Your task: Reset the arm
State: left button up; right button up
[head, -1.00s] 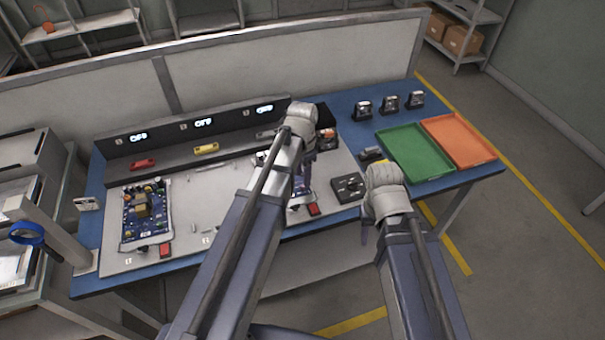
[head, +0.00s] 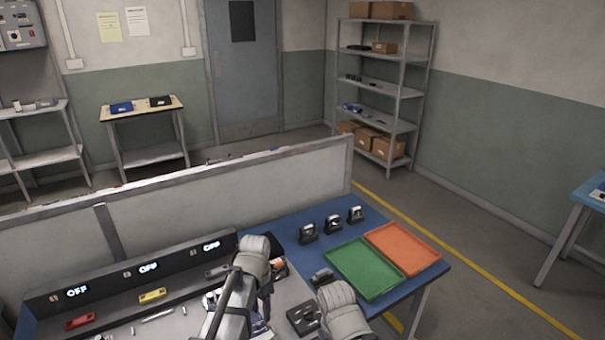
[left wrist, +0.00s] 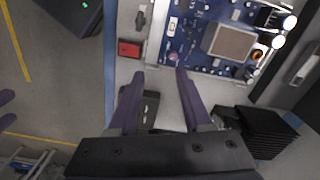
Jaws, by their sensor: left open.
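My left gripper (head: 264,302) hangs from the left arm's wrist over the right part of the workbench in the head view. In the left wrist view its two purple fingers (left wrist: 160,76) stand apart with nothing held between them. Beyond the fingertips there is a blue circuit board (left wrist: 212,45) with a red button (left wrist: 130,48) beside it. My right arm's wrist shows at the bottom edge of the head view, near a dark box with a knob (head: 303,318); its gripper jaws are not visible.
A green tray (head: 365,268) and an orange tray (head: 403,248) lie on the bench's right end. Several small dark devices (head: 333,224) stand behind them. A low partition (head: 200,197) runs along the back.

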pick_arm(q)
jog(key=s+d+n, duration=0.2)
jog(key=s+d, duration=0.2)
jog(key=s, duration=0.2)
jog(key=s+d+n+y, duration=0.1)
jog(key=s+d+n, duration=0.1)
jog(key=s+d, duration=0.3)
jog(key=s, duration=0.2)
jog(key=shift+s+d, duration=0.15)
jog(key=shift+s, duration=0.15)
jog(key=shift+r, duration=0.1)
